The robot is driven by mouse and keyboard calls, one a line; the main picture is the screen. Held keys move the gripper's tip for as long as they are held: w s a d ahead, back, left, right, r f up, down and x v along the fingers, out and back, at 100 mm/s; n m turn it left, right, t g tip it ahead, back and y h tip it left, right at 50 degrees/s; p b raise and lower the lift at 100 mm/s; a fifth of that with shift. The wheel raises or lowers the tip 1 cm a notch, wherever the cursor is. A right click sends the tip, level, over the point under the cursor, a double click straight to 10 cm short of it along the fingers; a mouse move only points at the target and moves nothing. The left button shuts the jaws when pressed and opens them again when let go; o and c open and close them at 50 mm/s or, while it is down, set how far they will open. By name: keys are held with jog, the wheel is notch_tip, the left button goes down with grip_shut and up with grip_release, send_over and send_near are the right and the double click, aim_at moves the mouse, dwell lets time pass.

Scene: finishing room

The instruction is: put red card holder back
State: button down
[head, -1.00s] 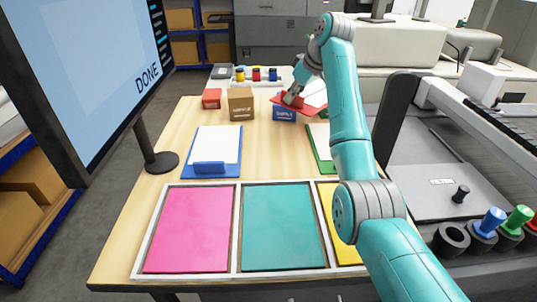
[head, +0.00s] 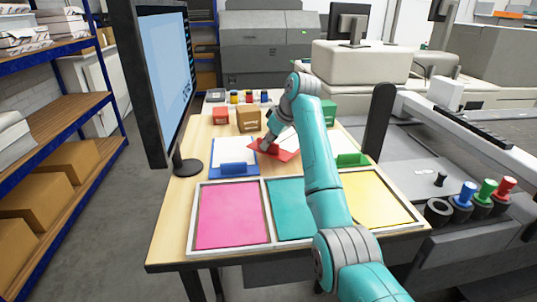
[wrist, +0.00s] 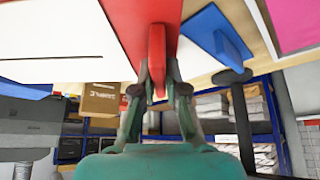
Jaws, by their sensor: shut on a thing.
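In the wrist view, my gripper's fingers (wrist: 157,92) are shut on the upright red tab of the red card holder (wrist: 157,50). The holder looks tilted. I cannot tell whether it touches the table.
Pink (head: 231,214), teal (head: 287,222) and yellow (head: 377,198) panels lie in a white frame at the table's front. Red (head: 220,115), brown (head: 248,119) and green (head: 329,113) boxes stand at the back. A monitor (head: 172,75) stands at left, a machine at right.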

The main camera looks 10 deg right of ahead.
aim_at(268, 152)
jog(key=shift+a+f, duration=0.15)
jog(key=shift+f, duration=1.8)
jog(key=c, duration=1.2)
grip_release()
jog(key=shift+f, duration=0.15)
jog(key=v, duration=1.1)
jog(key=shift+s+r, duration=0.1)
jog(key=shift+r, duration=0.2)
jog(key=shift+s+d+r, duration=0.1)
jog(key=shift+d+r, duration=0.15)
